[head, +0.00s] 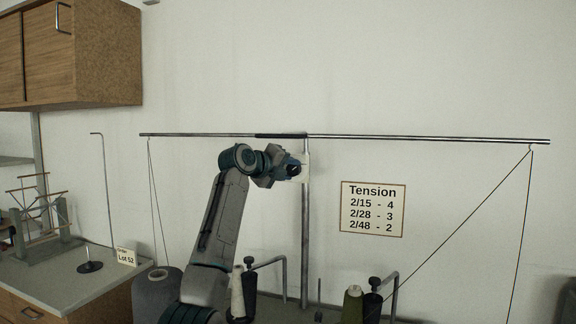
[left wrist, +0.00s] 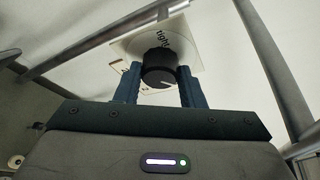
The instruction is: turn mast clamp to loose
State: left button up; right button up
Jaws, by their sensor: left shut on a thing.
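The mast (head: 305,235) stands upright against the wall and carries a long horizontal rod (head: 420,138). A pale plate (head: 306,168) sits on the mast just below the rod. In the left wrist view a black round knob (left wrist: 158,67) with a white pointer mark sits in front of the pale plate (left wrist: 190,48), whose lettering is turned and partly covered. My left gripper (head: 296,171) is at the plate, and its two blue fingers, seen in the left wrist view (left wrist: 158,80), are shut on the knob from both sides. My right gripper is out of view.
Yarn cones, a grey one (head: 157,292), a white one (head: 237,291) and a green one (head: 352,303), stand below. Thin yarns (head: 460,222) hang from the rod's ends. A tension sign (head: 373,209) is on the wall right of the mast. A wooden cabinet (head: 100,50) hangs upper left.

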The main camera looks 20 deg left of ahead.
pick_arm(q)
jog(key=shift+m, duration=0.4)
jog(key=shift+p, duration=0.3)
jog(key=shift+m+y, duration=0.3)
jog(key=shift+y, duration=0.1)
jog(key=o, duration=1)
